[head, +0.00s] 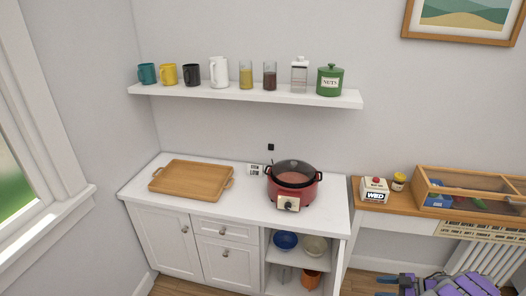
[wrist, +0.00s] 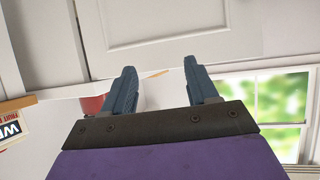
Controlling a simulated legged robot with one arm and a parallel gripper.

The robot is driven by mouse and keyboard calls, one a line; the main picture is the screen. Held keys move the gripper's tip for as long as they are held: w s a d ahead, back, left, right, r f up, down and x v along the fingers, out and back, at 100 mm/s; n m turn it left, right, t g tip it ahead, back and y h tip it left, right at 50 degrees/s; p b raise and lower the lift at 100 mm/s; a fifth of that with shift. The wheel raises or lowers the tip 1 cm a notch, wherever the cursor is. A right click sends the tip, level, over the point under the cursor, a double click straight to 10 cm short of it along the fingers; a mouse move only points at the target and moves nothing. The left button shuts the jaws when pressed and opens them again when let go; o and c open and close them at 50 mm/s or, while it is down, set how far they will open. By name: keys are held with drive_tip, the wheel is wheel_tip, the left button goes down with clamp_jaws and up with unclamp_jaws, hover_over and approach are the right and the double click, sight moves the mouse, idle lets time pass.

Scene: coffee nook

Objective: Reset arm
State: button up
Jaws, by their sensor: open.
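My gripper (head: 388,285) is at the bottom right of the head view, in front of the side table and low in the picture. In the wrist view my gripper (wrist: 160,70) shows two blue-grey fingers spread apart with nothing between them. It touches nothing that I can see. The purple arm behind it is cut off by the bottom edge of the head view.
A red cooker (head: 293,185) and a wooden tray (head: 190,179) stand on the white counter (head: 232,205). A shelf (head: 245,95) above holds mugs and jars. The side table at right carries a WED box (head: 374,191) and a glass-topped wooden case (head: 470,190).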

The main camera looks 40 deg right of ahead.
drive_tip(key=w+d+r+t+h, duration=0.1)
drive_tip(key=w+d+r+h, duration=0.3)
drive_tip(key=w+r, duration=0.85)
drive_tip(key=w+d+r+t+h, duration=0.1)
drive_tip(key=w+d+r+h, duration=0.25)
drive_tip(key=w+r, duration=0.95)
drive_tip(key=w+a+r+m+g+h, duration=0.1)
drive_tip(key=w+a+r+m+h, duration=0.15)
drive_tip(key=w+a+r, duration=0.35)
drive_tip(key=w+a+r+m+g+h, duration=0.1)
drive_tip(key=w+a+r+m+h, duration=0.2)
drive_tip(key=w+r, duration=0.55)
drive_tip(key=s+a+m+g+y, duration=0.1)
drive_tip(key=s+a+g, duration=0.35)
drive_tip(key=a, duration=0.95)
drive_tip(key=s+a+m+g+y, duration=0.15)
drive_tip(key=s+a, duration=0.55)
drive_tip(key=a, duration=0.7)
drive_tip(key=s+a+f+n+g+y, duration=0.1)
drive_tip(key=s+a+f+g+y, duration=0.1)
drive_tip(key=s+a, duration=1)
drive_tip(key=s+a+f+n+g+y, duration=0.1)
drive_tip(key=s+a+f+g+y, duration=0.2)
drive_tip(key=s+a, duration=1)
drive_tip(key=s+f+g, duration=0.1)
drive_tip(key=s, duration=0.1)
drive_tip(key=shift+s+f+g, duration=0.25)
drive_tip(key=shift+s+g, duration=0.05)
drive_tip(key=shift+g, duration=0.1)
drive_tip(key=shift+a, duration=0.1)
